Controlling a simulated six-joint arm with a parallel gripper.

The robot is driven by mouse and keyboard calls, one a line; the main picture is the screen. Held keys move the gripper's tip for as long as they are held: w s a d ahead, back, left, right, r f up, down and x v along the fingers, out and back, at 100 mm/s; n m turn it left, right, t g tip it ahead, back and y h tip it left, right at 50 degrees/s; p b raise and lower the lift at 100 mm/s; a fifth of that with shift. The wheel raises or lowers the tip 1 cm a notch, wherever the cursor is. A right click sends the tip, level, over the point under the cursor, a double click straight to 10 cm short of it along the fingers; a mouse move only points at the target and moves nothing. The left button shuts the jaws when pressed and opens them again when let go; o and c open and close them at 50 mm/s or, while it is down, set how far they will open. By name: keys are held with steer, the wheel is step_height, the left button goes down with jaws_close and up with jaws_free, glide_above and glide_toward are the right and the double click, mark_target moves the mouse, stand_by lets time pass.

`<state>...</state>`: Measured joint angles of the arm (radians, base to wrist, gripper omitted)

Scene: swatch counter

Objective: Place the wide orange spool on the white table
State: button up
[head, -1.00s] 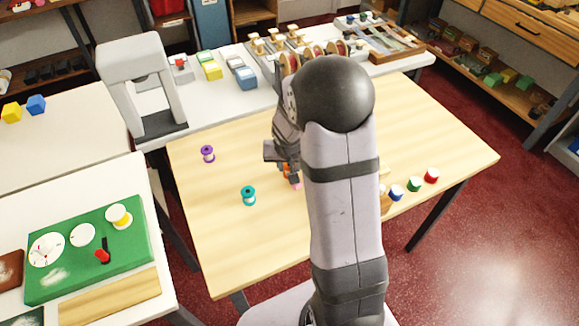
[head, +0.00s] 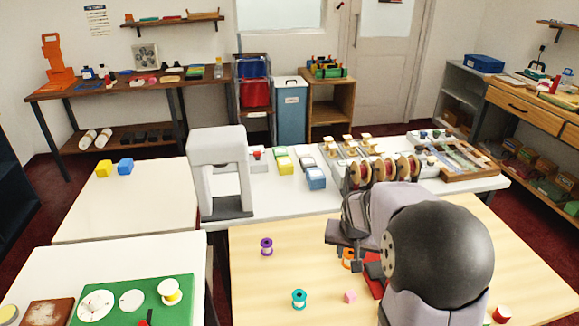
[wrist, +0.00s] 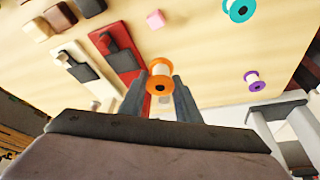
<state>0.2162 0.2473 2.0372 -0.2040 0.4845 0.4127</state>
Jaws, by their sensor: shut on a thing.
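The wide orange spool (wrist: 160,83) has orange flanges and a pale core, and sits between the fingers of my gripper (wrist: 160,92) in the wrist view. My gripper is shut on it. In the head view, the orange spool (head: 347,258) shows partly below my gripper (head: 350,250), over the wooden table (head: 245,290); its height is hard to judge. White-topped tables stand around: one at left (head: 110,215), one in front of it (head: 50,275), and a long one behind (head: 270,205). The pictures do not settle which one the task names.
A purple spool (head: 266,246), teal spool (head: 299,299) and pink block (head: 350,296) stand on the wooden table. A grey arch-shaped machine (head: 218,165) stands on the back table.

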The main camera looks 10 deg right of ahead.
steer(key=shift+n, duration=0.3)
steer(key=shift+w+n+y, duration=0.25)
steer(key=shift+n+y, duration=0.15)
steer(key=shift+n, duration=0.5)
steer(key=shift+w+a+n+t, duration=0.2)
steer(key=shift+n+t, duration=0.1)
steer(key=shift+n, duration=0.2)
steer(key=shift+a+f+n+y, duration=0.1)
steer(key=shift+a+n+y, duration=0.2)
steer(key=shift+n+y, duration=0.1)
steer(key=s+a+f+n, duration=0.1)
steer(key=s+a+f, duration=0.2)
steer(key=s+a, duration=0.1)
steer(key=shift+f, duration=0.2)
